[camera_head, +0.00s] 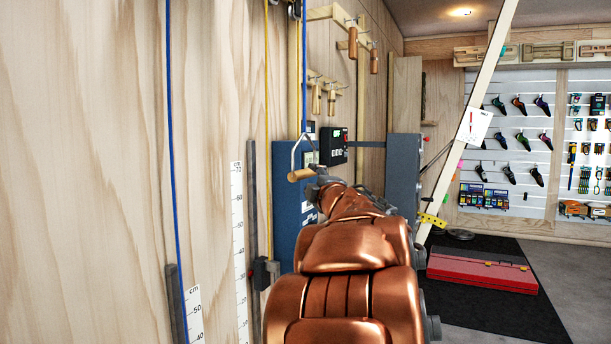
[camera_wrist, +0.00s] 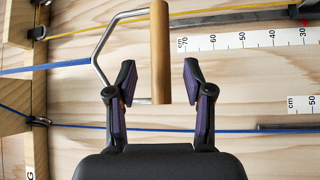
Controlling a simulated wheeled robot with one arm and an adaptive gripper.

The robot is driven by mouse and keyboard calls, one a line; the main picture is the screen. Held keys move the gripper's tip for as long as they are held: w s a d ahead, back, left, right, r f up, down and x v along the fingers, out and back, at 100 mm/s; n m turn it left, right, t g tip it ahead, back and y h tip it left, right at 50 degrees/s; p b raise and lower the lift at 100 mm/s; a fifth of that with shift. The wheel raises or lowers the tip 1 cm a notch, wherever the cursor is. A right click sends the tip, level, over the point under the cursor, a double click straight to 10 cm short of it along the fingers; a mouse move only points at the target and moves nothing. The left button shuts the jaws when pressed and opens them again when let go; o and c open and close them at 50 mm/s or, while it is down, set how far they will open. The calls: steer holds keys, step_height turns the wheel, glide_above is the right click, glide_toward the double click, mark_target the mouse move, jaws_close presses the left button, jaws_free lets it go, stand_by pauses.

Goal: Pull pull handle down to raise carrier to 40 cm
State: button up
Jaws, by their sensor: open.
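The pull handle is a wooden grip on a bent metal bracket, hung from a blue rope. In the head view its grip (camera_head: 301,175) is just left of my gripper (camera_head: 316,183), which is mostly hidden behind my arm. In the wrist view my gripper (camera_wrist: 159,70) is open, with one finger on each side of the wooden grip (camera_wrist: 160,45) and gaps showing. Whether the grip is fully between the fingers in depth is unclear. A dark block with a red mark, apparently the carrier (camera_head: 264,273), sits on a rail by the yellow rope. In the wrist view the red mark is near 30.
A tall cm scale (camera_head: 239,230) stands beside the rail (camera_head: 253,190). A second, shorter scale (camera_head: 194,315) is at lower left. A blue panel (camera_head: 285,200) and a black display box (camera_head: 334,146) are behind the handle. A red case (camera_head: 480,272) lies on the floor mat.

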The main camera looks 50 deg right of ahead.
mark_target(307, 176)
steer(key=shift+p+x, duration=0.3)
steer(key=shift+x, duration=2.95)
steer(key=shift+f, duration=0.1)
jaws_close()
